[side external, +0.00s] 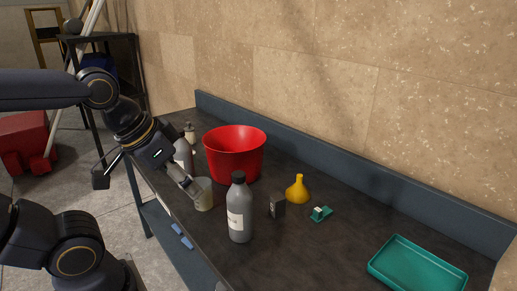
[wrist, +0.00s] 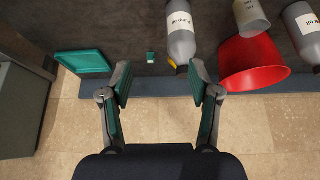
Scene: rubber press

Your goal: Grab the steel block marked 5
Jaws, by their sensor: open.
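A small dark grey block (side external: 277,206) stands on the bench between the grey bottle and the yellow funnel in the side view. It may be the steel block, but I cannot read a 5 on it. I cannot make it out in the wrist view. My gripper (side external: 190,186) is above the bench at the left, overlapping the beaker in the picture, well left of the block. In the wrist view my gripper (wrist: 160,82) has its fingers wide apart with nothing between them.
A grey labelled bottle (side external: 240,215) stands just left of the block. A yellow funnel (side external: 298,192) and a small green item (side external: 321,214) lie to its right. A beaker (side external: 204,196), red bucket (side external: 234,160) and another bottle (side external: 183,154) crowd the left. A green tray (side external: 384,258) lies right.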

